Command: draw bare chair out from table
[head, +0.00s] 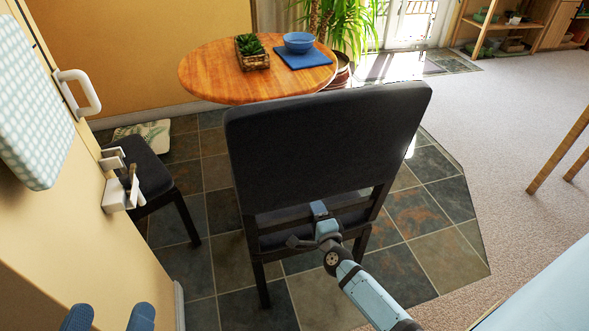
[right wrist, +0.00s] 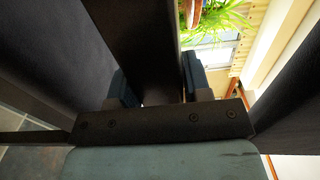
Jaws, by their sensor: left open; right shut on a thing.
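A dark chair (head: 320,140) stands in front of the round wooden table (head: 215,75), its tall back towards me. The backrest hides most of its seat and part of the table's near edge. My right gripper (head: 318,212) reaches to the lower part of the chair's back. In the right wrist view its blue fingers (right wrist: 158,85) are shut on a dark bar of the chair (right wrist: 148,40). My left gripper (head: 109,318) is open and empty at the bottom left, away from the chair; only its blue fingertips show.
Another dark chair (head: 148,172) stands at the left, partly hidden by the cream panel. A leaf-patterned cushion (head: 148,134) shows behind it. The table bears a boxed plant (head: 252,52) and a blue bowl (head: 298,42) on a blue mat. Tiled floor (head: 330,295) lies nearer me.

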